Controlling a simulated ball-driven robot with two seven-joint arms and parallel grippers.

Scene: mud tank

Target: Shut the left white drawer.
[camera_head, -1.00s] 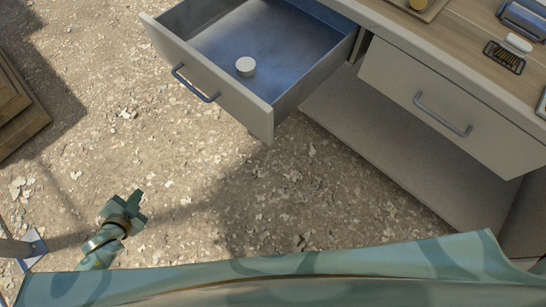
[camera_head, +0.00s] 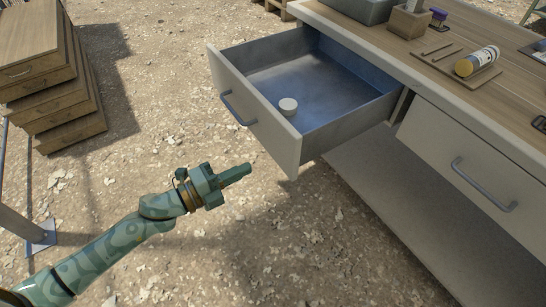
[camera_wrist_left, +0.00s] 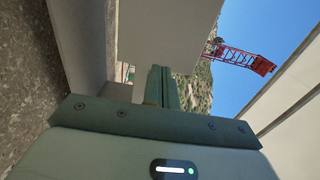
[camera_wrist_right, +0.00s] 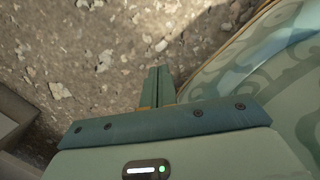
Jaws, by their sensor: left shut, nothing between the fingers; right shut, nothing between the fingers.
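The left white drawer (camera_head: 262,120) is pulled well out of the desk in the head view, with a dark handle (camera_head: 238,108) on its front. A small white round object (camera_head: 288,106) lies inside it. My left gripper (camera_head: 248,169) is shut and empty, in front of the drawer and apart from its front in the head view. In the left wrist view its closed fingers (camera_wrist_left: 160,86) point towards pale panels. My right gripper (camera_wrist_right: 158,86) is shut and empty over the gravel in the right wrist view; the head view does not show it.
The right white drawer (camera_head: 480,170) is shut. The desk top (camera_head: 400,45) holds a grey bin, a small wooden box and a board with a yellow-capped bottle (camera_head: 477,62). A wooden drawer stack (camera_head: 40,75) stands at the left. Gravel between is open.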

